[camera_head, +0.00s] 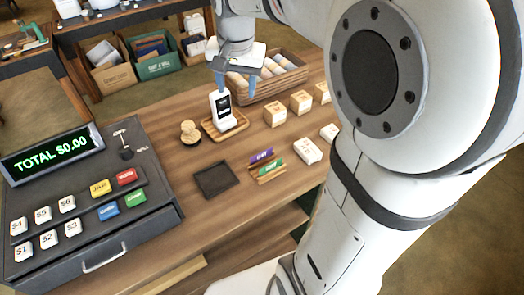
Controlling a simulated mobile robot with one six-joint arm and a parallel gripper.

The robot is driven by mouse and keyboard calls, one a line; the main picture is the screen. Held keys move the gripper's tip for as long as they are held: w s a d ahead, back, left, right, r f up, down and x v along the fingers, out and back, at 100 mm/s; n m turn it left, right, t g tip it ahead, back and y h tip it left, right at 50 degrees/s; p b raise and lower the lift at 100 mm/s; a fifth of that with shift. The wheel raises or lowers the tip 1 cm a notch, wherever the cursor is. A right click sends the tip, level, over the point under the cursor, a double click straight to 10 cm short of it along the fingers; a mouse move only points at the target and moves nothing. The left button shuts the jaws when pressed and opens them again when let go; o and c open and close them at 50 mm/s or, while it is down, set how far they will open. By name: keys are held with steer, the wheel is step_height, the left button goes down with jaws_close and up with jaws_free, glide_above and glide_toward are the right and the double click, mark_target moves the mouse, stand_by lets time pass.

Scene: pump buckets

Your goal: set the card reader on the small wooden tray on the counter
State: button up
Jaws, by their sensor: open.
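The white card reader (220,104) with a dark screen stands upright on the small wooden tray (241,127) on the counter. Its base rests within the tray's rim as far as I can see. My gripper (236,84) is open just above and behind the reader's top right, its blue fingers pointing down. The fingers look clear of the reader, but a slight touch cannot be ruled out at this size.
Wooden blocks (275,114) stand to the right, round wooden pieces (189,132) to the left. A dark square tray (213,180) and gift cards (262,158) lie in front. The cash register (85,195) fills the left.

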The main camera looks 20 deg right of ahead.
steer(key=s+f+n, duration=0.2)
steer(key=s+n, duration=0.1)
steer(key=s, duration=0.5)
steer(key=s+f+n+t, duration=0.1)
steer(key=s+f+n, duration=0.2)
steer(key=s, duration=0.5)
steer(key=shift+s+a+f, duration=0.2)
steer(key=shift+s+f, duration=0.15)
steer(key=shift+s, duration=0.05)
steer(key=shift+f, duration=0.15)
